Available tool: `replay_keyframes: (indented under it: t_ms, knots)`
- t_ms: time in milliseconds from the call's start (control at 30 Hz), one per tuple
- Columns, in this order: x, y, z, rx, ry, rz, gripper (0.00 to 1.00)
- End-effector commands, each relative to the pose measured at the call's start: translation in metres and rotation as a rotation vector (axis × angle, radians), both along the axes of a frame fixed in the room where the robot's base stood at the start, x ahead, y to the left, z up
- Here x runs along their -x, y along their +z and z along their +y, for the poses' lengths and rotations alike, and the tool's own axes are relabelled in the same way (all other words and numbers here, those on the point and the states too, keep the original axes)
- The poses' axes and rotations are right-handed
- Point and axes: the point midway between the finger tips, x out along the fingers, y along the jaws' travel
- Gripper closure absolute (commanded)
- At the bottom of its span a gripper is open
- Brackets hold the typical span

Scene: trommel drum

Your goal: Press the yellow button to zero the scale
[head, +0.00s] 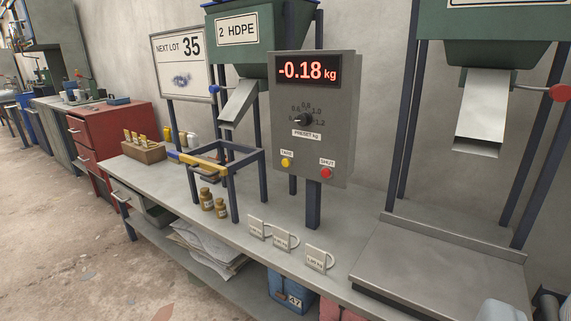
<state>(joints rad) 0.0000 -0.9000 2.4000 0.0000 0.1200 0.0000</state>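The yellow button (286,162) sits low on the left of the grey control box (342,130), under a small label that reads TARE. The box's red display (307,71) reads -0.18 kg. A black preset knob (303,119) with a dial scale is above the button. A red button (326,173) labelled SHUT is to the right of the yellow one. Nothing covers the yellow button. My gripper's fingers do not show; only rounded grey and dark shapes, which I cannot identify, show at the bottom right edge.
The box stands on a post on a grey bench (215,215). A dark blue frame (228,172) is to the left, a flat platform (440,268) to the right. Green hoppers (490,35) hang above.

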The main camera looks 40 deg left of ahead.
Motion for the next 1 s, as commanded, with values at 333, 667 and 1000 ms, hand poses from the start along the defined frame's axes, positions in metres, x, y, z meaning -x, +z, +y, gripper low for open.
replay_keyframes:
  t_ms: [333,667,1000]
  knots:
    - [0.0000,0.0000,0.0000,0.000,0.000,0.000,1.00]
    - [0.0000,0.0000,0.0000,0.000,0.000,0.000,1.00]
    - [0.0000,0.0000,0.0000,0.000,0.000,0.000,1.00]
